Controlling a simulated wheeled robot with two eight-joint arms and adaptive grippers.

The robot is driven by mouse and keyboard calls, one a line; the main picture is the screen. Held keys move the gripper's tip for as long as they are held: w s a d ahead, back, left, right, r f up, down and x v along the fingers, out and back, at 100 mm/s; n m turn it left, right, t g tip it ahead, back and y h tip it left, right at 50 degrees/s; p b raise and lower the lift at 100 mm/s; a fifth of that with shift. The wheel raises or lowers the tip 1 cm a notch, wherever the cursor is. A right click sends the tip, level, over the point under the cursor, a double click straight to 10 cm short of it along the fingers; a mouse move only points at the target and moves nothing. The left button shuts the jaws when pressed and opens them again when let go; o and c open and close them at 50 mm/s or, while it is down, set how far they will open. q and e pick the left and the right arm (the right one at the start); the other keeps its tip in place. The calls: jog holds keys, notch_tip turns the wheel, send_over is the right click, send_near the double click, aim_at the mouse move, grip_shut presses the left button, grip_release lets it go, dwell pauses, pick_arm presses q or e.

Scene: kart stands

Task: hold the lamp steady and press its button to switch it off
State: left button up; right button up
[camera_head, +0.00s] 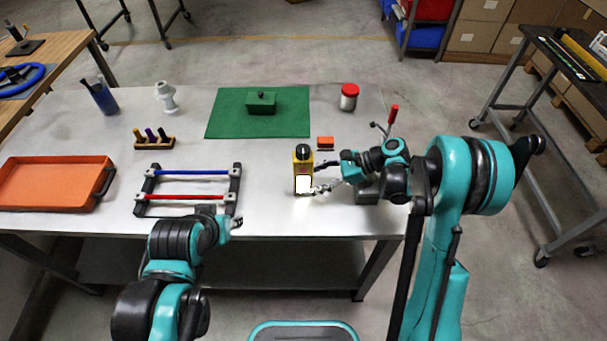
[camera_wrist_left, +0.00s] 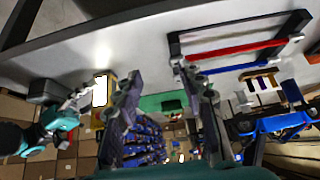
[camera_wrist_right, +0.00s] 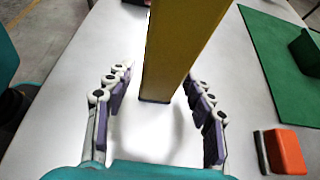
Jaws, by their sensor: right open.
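The lamp (camera_head: 303,162) is an upright yellow block with a black top and a bright white lit panel on its front, standing near the table's front edge. It also shows in the left wrist view (camera_wrist_left: 112,80). My right gripper (camera_head: 321,177) is open, with its fingers on either side of the lamp. In the right wrist view the lamp (camera_wrist_right: 180,45) stands between the fingertips with gaps on both sides. Its top and button are outside that view. My left gripper (camera_head: 238,221) is near the table's front edge, left of the lamp. Its fingers (camera_wrist_left: 157,82) are apart and empty.
A rack with blue and red bars (camera_head: 190,198) stands left of the lamp. An orange block (camera_head: 325,143) and a green mat (camera_head: 222,125) lie behind it. A red-handled clamp device (camera_head: 392,116) is to its right. An orange tray (camera_head: 50,183) is far left.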

pick_arm(q)
jog(key=shift+f+b, duration=0.3)
jog(key=shift+f, duration=0.25)
pick_arm(e)
jog(key=shift+x, duration=1)
jog(key=c, duration=1)
pick_arm(q)
grip_shut()
